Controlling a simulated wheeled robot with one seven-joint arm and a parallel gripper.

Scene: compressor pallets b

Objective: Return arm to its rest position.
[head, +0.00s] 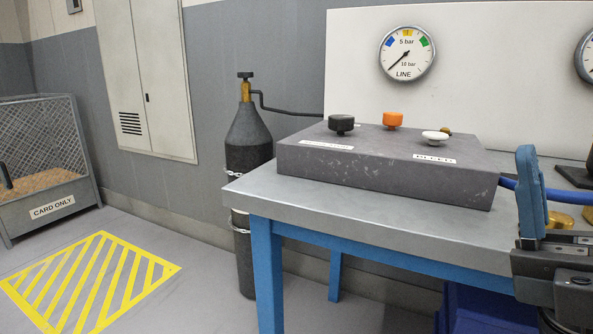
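Part of my arm's end, which looks like my gripper (552,262), shows at the lower right edge in the head view. It has a dark grey body with an upright blue part rising from it. It appears in front of the right end of the metal table (330,205). Most of my arm is outside the picture. Both fingertips cannot be made out, so whether it is open or shut, or holds anything, is unclear.
A grey block (385,170) with black (341,123), orange (393,119) and white (435,137) knobs sits on the table. Behind it are a pressure gauge (407,53) and a dark gas cylinder (249,140). A blue hose (567,195) lies near my gripper. Yellow-striped floor (90,280) is clear.

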